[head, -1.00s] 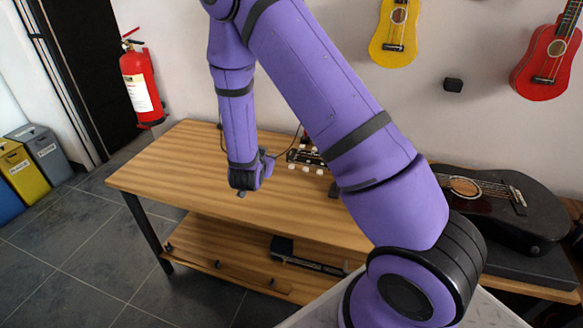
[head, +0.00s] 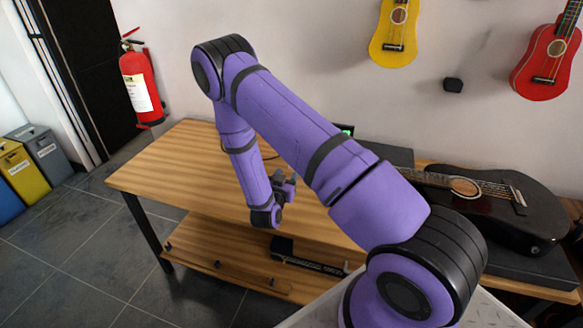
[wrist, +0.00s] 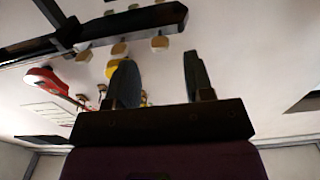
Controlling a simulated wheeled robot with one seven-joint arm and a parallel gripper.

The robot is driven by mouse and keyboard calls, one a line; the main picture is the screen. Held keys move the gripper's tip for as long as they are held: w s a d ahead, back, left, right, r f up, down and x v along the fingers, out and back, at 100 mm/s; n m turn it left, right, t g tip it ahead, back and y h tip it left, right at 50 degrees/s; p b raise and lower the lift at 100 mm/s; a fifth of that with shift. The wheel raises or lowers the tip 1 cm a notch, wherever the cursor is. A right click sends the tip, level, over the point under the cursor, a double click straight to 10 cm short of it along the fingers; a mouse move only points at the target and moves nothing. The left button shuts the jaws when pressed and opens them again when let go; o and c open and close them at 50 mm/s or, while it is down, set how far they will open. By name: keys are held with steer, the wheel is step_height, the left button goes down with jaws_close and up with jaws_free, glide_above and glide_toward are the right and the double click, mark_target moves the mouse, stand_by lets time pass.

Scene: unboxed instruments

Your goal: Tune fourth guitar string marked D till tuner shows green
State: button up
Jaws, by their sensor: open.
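The black guitar (head: 500,215) lies at the right of the wooden table, its neck (head: 415,176) running left behind my arm. Its headstock is hidden in the head view. In the wrist view the dark headstock (wrist: 130,22) crosses the upper left, with several cream tuning pegs (wrist: 159,43) along it. A small display with green on it (head: 346,129), probably the tuner, peeks out above my arm; its reading cannot be made out. My gripper (head: 284,187) is open and empty near the table's front edge. Its two fingers (wrist: 160,82) point toward the peg side, apart from the pegs.
The wooden table (head: 150,170) is bare at its left end. A lower shelf (head: 205,262) holds a dark long case (head: 310,262). Yellow (head: 393,35) and red (head: 546,62) ukuleles hang on the wall. A fire extinguisher (head: 141,85) hangs at left.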

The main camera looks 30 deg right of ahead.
steer(key=shift+x, duration=2.8)
jaws_close()
